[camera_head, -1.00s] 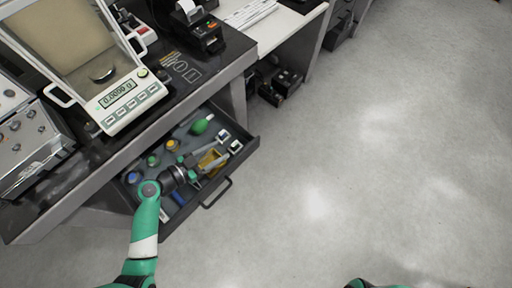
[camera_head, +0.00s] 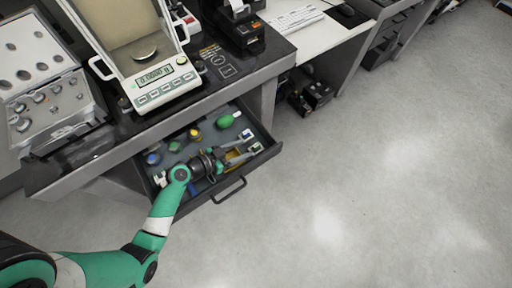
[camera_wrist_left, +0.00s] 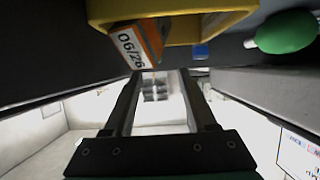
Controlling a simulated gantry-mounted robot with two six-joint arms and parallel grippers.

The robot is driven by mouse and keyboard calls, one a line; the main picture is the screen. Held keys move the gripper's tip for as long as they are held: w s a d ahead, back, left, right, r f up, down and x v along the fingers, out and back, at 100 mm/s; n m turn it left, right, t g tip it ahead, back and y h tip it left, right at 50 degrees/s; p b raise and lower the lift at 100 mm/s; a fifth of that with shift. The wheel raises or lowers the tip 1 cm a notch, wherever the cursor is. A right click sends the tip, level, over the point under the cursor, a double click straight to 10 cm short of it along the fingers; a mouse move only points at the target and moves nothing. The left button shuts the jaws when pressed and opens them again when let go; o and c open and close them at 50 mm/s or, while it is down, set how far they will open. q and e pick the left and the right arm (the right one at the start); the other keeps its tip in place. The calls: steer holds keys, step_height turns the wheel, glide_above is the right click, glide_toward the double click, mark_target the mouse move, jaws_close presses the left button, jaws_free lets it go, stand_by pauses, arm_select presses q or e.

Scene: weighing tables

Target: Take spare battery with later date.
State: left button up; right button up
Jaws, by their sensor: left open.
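My left gripper (camera_head: 251,141) is open, with its fingers over the right part of the open drawer (camera_head: 267,152). A battery (camera_wrist_left: 134,44), orange and white with the label "06/26", shows in the left wrist view at the yellow bin (camera_wrist_left: 172,14), beyond the fingertips and apart from them. In the head view the yellow bin (camera_head: 235,158) lies partly hidden under the gripper. No second date label is readable. My right gripper is out of view.
A green bulb (camera_head: 225,121) and several small coloured-capped items lie in the drawer. A balance (camera_head: 165,85) stands on the dark table above, beside a metal weight case (camera_head: 55,105) and a printer (camera_head: 240,30). The floor at right is clear.

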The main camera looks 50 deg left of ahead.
mark_target(255, 146)
arm_select(q)
steer(key=x, duration=0.1)
steer(key=b+x, duration=0.1)
steer(key=x, duration=0.2)
steer(key=shift+d+f, duration=0.3)
steer(key=shift+w+b, duration=0.3)
steer(key=shift+w, duration=0.05)
jaws_close()
